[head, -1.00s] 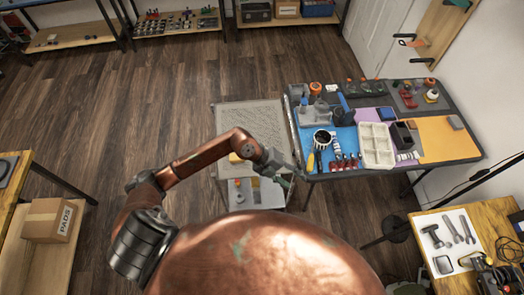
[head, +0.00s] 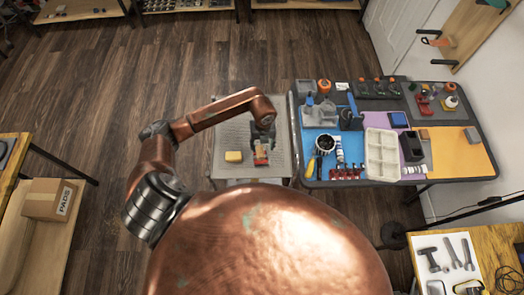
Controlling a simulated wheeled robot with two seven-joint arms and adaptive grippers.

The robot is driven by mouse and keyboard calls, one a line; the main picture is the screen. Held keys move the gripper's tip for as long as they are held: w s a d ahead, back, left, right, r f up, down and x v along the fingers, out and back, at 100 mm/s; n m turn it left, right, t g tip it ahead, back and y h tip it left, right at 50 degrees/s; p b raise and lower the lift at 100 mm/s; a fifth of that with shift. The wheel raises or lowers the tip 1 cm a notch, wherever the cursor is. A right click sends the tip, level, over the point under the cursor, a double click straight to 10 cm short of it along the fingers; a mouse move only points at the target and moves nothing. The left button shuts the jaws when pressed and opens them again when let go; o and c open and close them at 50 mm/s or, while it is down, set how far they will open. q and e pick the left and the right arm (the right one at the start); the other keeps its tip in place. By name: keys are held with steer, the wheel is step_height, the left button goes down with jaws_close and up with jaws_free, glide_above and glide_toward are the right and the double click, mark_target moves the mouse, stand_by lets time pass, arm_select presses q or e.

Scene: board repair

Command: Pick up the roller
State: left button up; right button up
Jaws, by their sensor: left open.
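My left gripper (head: 262,143) is open above the grey cart top (head: 228,136), pointing down. Right below its fingers is a small red-orange and grey object (head: 261,156), which may be the roller; it is too small to be sure. The fingers partly cover it, and I cannot tell whether they touch it. A yellow block (head: 233,156) lies on the cart to the left of it. My right gripper is not in view.
The workbench (head: 335,184) stands right of the cart. It carries a white compartment tray (head: 381,154), a black cup (head: 325,144), red-handled tools and several small parts. A tool table (head: 492,236) is at the lower right. The floor left of the cart is clear.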

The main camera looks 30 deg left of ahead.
mark_target(260, 151)
arm_select(q)
steer(key=f, duration=0.1)
steer(key=s+a+f, duration=0.1)
steer(key=shift+f+p, duration=0.3)
steer(key=shift+p, duration=0.05)
step_height(260, 151, down, 3)
steer(key=shift+w+r, duration=0.1)
steer(key=shift+r, duration=0.05)
steer(key=c, duration=0.6)
steer(key=shift+c, duration=1)
steer(key=c, duration=0.3)
jaws_close()
arm_select(e)
steer(key=shift+w+r, duration=0.3)
steer(key=shift+r, duration=0.2)
